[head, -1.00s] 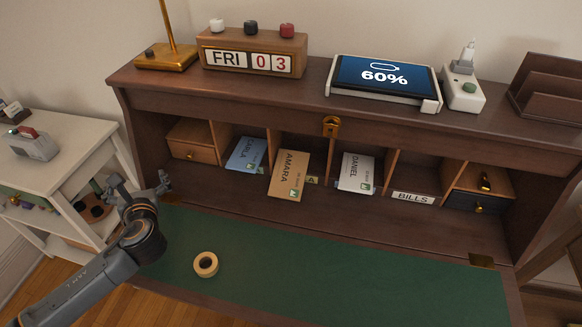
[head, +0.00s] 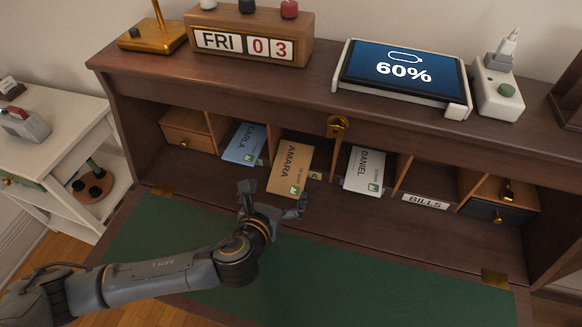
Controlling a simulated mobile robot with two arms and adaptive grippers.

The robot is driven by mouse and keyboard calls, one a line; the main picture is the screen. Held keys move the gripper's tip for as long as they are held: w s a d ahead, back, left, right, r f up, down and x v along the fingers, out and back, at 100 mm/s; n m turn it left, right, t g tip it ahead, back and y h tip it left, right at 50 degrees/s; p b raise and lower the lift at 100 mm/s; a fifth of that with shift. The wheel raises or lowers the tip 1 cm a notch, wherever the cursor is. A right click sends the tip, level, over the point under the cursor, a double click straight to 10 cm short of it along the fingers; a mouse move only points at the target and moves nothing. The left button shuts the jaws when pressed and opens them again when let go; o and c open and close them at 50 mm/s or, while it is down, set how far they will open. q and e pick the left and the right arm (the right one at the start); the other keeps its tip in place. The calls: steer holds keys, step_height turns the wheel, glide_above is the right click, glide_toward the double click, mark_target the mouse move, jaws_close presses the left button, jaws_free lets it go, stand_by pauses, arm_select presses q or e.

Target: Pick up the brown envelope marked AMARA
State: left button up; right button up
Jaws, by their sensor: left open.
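The brown envelope marked AMARA (head: 290,168) stands tilted in a pigeonhole of the desk, between the blue CARLA envelope (head: 245,143) and the white DANIEL envelope (head: 364,170). Its lower end sticks out toward the front. My left gripper (head: 272,198) is open and empty just in front of its lower end, with one finger on each side in the picture. I cannot tell whether a finger touches it. My right gripper is not in view.
The desk (head: 130,170) has a green writing mat (head: 400,262) with free room on the right. A calendar (head: 250,40), a tablet (head: 402,72) and a lamp base (head: 153,36) stand on top. A BILLS label (head: 425,201) marks a slot at right. A white side table (head: 60,135) stands left.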

mark_target(288, 177)
arm_select(q)
steer(key=shift+x, duration=1.65)
steer(key=x, duration=0.4)
steer(key=shift+d+f, duration=0.1)
steer(key=shift+d, duration=0.1)
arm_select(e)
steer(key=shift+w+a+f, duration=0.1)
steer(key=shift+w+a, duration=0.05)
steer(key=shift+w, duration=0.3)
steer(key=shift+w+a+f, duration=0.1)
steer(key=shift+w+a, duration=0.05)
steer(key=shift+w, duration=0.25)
arm_select(q)
steer(key=c, duration=0.8)
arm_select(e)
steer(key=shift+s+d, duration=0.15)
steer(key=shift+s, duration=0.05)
